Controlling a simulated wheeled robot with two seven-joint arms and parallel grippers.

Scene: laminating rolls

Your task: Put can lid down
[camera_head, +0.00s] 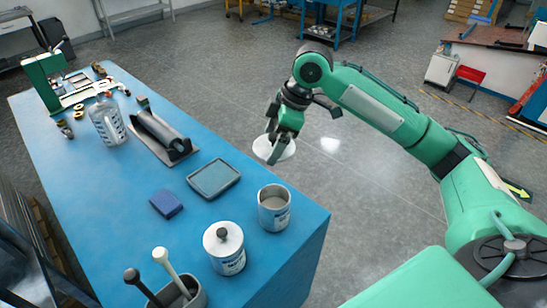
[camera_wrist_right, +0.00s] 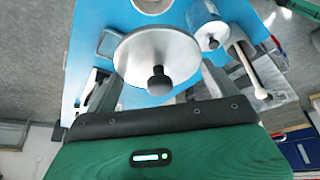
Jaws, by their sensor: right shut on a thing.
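My right gripper (camera_head: 279,143) is shut on a pale round can lid (camera_head: 260,147) and holds it in the air, past the right edge of the blue table (camera_head: 110,200). In the wrist view the lid (camera_wrist_right: 180,50) is a metallic disc with a black knob, between the fingers (camera_wrist_right: 155,88). An open can (camera_head: 273,222) stands upright near the table's right edge. A second can (camera_head: 226,262), with a lid and dark knob on it, stands nearer. My left gripper is not in view.
A grey tray (camera_head: 213,179) and a dark blue block (camera_head: 166,204) lie left of the open can. A holder (camera_head: 186,298) with a white-knobbed and a dark-knobbed stick stands at the near edge. A dark roller (camera_head: 161,137) and a clear jug (camera_head: 107,122) stand farther back.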

